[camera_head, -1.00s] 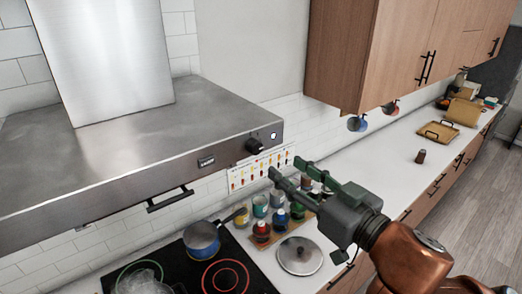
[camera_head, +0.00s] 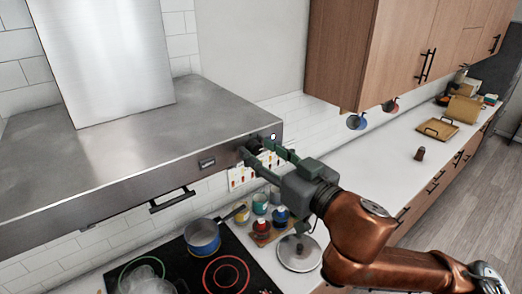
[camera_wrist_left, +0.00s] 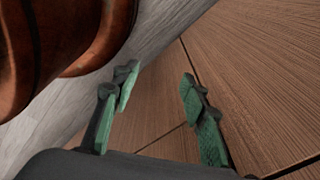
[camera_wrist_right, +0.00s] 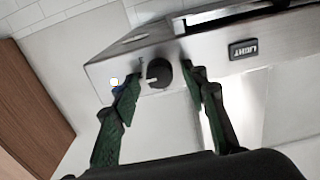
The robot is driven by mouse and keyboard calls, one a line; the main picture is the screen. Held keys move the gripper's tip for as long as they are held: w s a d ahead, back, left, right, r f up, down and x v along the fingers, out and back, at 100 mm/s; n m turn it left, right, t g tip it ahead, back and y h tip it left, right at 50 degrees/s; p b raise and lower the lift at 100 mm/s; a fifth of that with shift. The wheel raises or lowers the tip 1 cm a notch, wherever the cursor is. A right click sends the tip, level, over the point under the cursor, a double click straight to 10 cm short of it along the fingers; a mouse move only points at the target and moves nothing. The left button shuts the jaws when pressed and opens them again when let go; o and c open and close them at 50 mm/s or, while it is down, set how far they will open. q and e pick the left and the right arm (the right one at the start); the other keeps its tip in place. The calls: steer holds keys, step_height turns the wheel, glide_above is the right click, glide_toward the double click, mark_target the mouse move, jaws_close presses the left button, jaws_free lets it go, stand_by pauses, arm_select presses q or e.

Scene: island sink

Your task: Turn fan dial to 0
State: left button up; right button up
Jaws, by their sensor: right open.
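The fan dial (camera_wrist_right: 159,73) is a round black knob on the front face of the steel range hood (camera_head: 140,165), near its right end. In the head view the dial (camera_head: 254,146) is partly hidden by my right gripper (camera_head: 258,150). My right gripper (camera_wrist_right: 160,82) is open, with one green finger on each side of the dial in the right wrist view. I cannot tell if either finger touches it. My left gripper (camera_wrist_left: 158,88) is open and empty, in front of brown wood panels.
A hood handle (camera_head: 172,200) projects lower left. Below are a blue pot (camera_head: 203,238) on the cooktop, several jars and a lid (camera_head: 298,253). A wooden wall cabinet (camera_head: 350,60) hangs to the right.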

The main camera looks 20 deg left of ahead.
steer(key=shift+c, duration=0.7)
jaws_close()
steer(key=shift+n, duration=0.4)
steer(key=n, duration=0.8)
steer(key=shift+s+a, duration=0.1)
steer(key=n, duration=0.5)
steer(key=shift+f+n+p, duration=0.15)
steer(key=shift+n+p, duration=0.2)
steer(key=shift+n, duration=1.65)
